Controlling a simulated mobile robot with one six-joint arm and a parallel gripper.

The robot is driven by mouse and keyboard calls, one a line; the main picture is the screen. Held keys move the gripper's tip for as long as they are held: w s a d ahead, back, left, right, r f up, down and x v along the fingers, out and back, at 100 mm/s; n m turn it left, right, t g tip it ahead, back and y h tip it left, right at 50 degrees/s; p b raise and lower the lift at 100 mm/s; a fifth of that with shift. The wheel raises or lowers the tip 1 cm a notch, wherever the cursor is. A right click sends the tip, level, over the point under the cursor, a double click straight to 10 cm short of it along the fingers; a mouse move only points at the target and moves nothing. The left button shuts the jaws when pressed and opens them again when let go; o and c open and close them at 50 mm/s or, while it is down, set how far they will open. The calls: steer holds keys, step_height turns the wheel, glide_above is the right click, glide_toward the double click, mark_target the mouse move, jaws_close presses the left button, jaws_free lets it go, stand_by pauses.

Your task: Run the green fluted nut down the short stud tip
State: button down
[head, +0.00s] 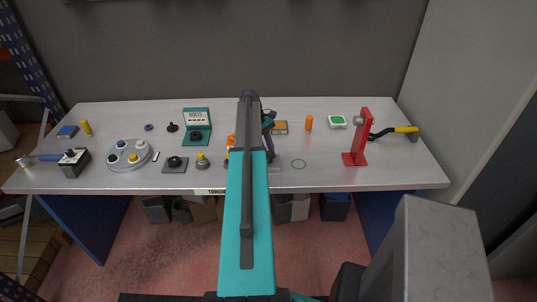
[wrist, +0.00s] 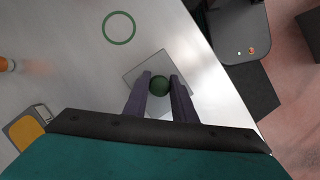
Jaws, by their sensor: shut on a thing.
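The green nut (wrist: 159,86) shows in the wrist view as a dark green round shape between the two fingers of my gripper (wrist: 160,77). The gripper is shut on it. Below it is a thin, square, pale plate (wrist: 136,73) on the bench top, near the bench's edge. The short stud tip is not visible; the nut and fingers cover the middle of the plate. I cannot tell whether the nut touches a stud. In the head view my arm hides the nut and most of the gripper.
A green ring (wrist: 119,27) lies flat on the bench (head: 330,176) nearby, clear of the fingers. An orange cylinder (head: 309,123) and a yellow-topped tray (head: 280,127) stand behind. A red press-like stand (head: 361,140) is at the right. The bench between ring and stand is clear.

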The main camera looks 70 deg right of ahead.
steer(key=c, duration=1.7)
jaws_free()
steer(key=shift+w, duration=0.1)
steer(key=shift+o, duration=0.2)
steer(key=shift+a, duration=0.1)
steer(key=shift+n+h+p, duration=0.3)
steer(key=shift+n+p, duration=0.05)
steer(key=shift+n, duration=0.55)
steer(key=shift+n+h, duration=0.4)
steer(key=shift+n, duration=0.5)
steer(key=shift+p, duration=0.35)
steer(key=shift+n+h, duration=0.3)
steer(key=shift+n, duration=0.5)
